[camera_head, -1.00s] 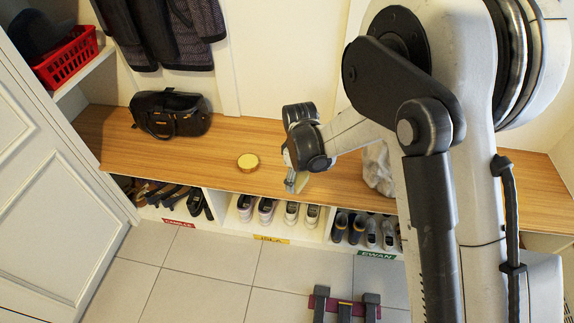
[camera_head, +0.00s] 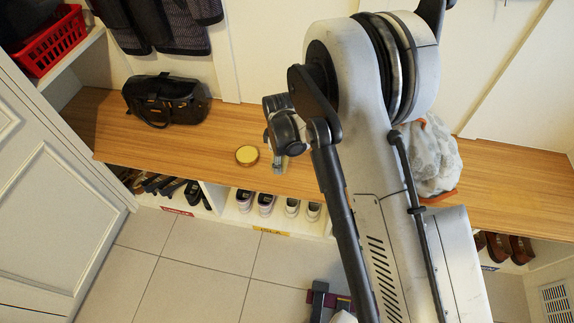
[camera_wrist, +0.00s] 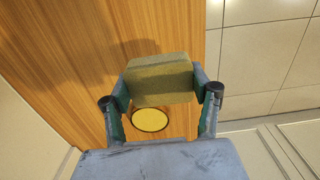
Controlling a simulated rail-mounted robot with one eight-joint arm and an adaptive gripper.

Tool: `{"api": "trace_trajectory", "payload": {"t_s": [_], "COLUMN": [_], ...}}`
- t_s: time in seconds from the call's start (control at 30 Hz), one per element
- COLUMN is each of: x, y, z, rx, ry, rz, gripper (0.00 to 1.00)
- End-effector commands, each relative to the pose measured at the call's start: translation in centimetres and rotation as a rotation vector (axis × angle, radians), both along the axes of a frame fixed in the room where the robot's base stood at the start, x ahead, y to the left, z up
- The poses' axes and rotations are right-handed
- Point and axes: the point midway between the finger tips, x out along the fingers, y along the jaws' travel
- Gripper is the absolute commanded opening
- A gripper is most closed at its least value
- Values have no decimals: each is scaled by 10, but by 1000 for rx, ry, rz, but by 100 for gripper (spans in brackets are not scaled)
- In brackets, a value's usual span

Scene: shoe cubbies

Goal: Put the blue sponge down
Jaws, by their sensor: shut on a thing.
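My gripper (camera_wrist: 161,88) is shut on a block-shaped sponge (camera_wrist: 160,80), which looks olive-yellow rather than blue in the wrist view. The fingers press its left and right ends. The sponge appears held above the wooden bench top (camera_wrist: 75,50), with a dark shadow on the wood beside it. In the head view, my gripper (camera_head: 280,158) is over the bench (camera_head: 330,172), just right of a round yellow tin (camera_head: 247,155). The tin also shows in the wrist view (camera_wrist: 150,119), partly behind the gripper. The sponge is hard to make out in the head view.
A black bag (camera_head: 165,101) sits on the bench at left. A grey-white bag (camera_head: 432,155) stands to the right, partly behind my arm. Shoes (camera_head: 265,202) fill the cubbies below. A red basket (camera_head: 48,42) is on the upper left shelf. Bench between black bag and tin is clear.

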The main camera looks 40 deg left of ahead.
Motion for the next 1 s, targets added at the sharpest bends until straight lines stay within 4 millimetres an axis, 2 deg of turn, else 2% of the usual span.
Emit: {"api": "trace_trajectory", "payload": {"t_s": [0.1,0.27,0.37,0.63,1.0], "x": [19,30,32,31,31], "y": [-4,-6,-6,-6,-6], "z": [-13,-19,-23,-57,-61], "rx": [0,0,0,0,0], "ry": [0,0,0,0,0], "rz": [-2,0,0,0,0], "gripper": [36,36,36,36,36]}}
